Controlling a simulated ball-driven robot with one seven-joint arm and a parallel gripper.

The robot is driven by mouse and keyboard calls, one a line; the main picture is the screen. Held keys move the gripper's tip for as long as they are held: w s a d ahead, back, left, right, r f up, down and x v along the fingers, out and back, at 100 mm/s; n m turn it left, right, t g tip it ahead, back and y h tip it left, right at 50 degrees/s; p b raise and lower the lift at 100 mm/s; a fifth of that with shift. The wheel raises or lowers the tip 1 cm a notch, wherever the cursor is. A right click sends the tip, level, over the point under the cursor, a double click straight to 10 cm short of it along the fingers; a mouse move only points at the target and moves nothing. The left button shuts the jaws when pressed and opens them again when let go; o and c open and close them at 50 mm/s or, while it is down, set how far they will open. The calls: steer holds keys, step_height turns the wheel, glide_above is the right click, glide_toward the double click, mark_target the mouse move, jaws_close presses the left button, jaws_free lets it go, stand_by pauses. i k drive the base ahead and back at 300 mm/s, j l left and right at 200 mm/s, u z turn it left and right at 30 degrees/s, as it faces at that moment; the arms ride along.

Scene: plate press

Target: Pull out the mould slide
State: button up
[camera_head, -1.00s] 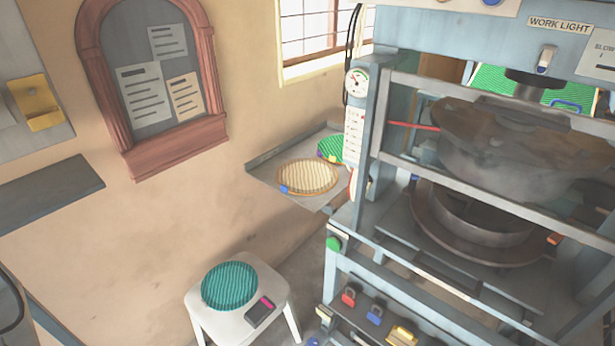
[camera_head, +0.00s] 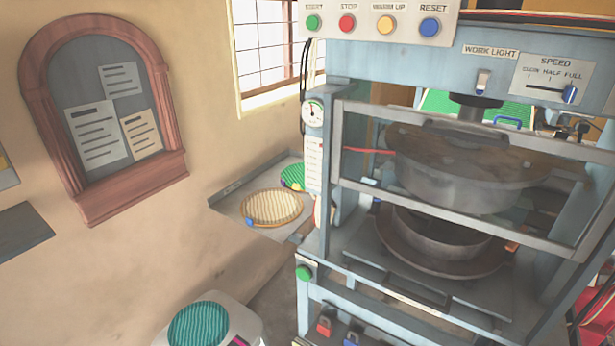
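The plate press (camera_head: 410,60) stands on the right, a blue-grey frame with a barred guard (camera_head: 450,200) across its front. Behind the guard, a dark round upper mould (camera_head: 455,178) hangs from the ram. Below it, apart from it, a round lower mould (camera_head: 435,238) sits on a flat base plate (camera_head: 365,262), which may be the mould slide; I cannot tell for sure. The guard bars partly hide both moulds. My gripper is not in view.
A panel with START, STOP, WARM UP and RESET buttons (camera_head: 372,23) tops the press. A side shelf (camera_head: 232,207) holds a woven tan disc (camera_head: 271,207). A stool (camera_head: 245,322) with a teal cushion (camera_head: 198,326) stands at lower left. A notice board (camera_head: 105,110) hangs on the wall.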

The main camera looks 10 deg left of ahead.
mark_target(464, 264)
steer(key=i+j+u, duration=0.2)
steer(key=u, duration=0.3)
steer(key=i+u, duration=0.35)
steer(key=u, duration=0.15)
